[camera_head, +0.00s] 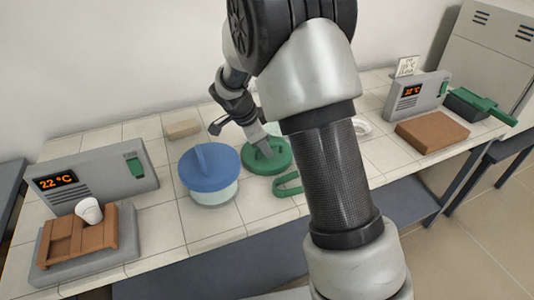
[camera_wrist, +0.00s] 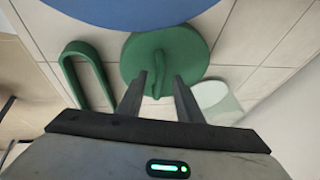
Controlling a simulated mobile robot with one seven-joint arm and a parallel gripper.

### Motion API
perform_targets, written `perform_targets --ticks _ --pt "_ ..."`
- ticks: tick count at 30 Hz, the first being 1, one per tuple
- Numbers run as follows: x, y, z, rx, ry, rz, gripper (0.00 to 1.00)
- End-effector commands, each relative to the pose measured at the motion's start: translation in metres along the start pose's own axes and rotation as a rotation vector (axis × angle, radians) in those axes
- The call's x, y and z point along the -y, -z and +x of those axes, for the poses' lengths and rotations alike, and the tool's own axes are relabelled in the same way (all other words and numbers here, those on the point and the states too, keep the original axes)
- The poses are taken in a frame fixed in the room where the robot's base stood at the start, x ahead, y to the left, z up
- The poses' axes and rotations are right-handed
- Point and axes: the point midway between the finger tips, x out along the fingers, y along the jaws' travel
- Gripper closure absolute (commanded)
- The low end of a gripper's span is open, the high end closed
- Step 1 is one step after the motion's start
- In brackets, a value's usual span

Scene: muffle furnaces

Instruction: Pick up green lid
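The green lid (camera_head: 280,160) is a round disc with a raised handle bar, on the tiled bench right of the blue-lidded jar. In the wrist view the lid (camera_wrist: 190,45) lies just ahead of my fingers. My gripper (camera_head: 263,150) is over the lid, pointing down at it. In the wrist view my gripper (camera_wrist: 160,80) is open, with one finger on each side of the handle bar. I cannot tell whether the fingers touch the handle. My arm hides part of the bench to the right of the lid.
A blue lid (camera_head: 209,165) sits on a glass jar (camera_head: 213,195) close to the left. A green U-shaped loop (camera_head: 288,186) lies in front of the lid. A pale glass vessel (camera_wrist: 212,95) stands beside the lid. Furnaces (camera_head: 100,175) (camera_head: 417,95) flank the bench.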

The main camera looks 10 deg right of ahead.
Motion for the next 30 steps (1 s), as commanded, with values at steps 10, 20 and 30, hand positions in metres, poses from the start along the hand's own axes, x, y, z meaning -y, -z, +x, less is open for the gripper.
perform_targets --ticks 10,20,30 --pt "0.000 0.000 0.000 0.000 0.000 0.000 1.00" --pt "0.001 0.001 -0.003 0.000 0.001 0.001 1.00" --pt "0.015 0.026 -0.064 0.000 0.007 0.004 1.00"
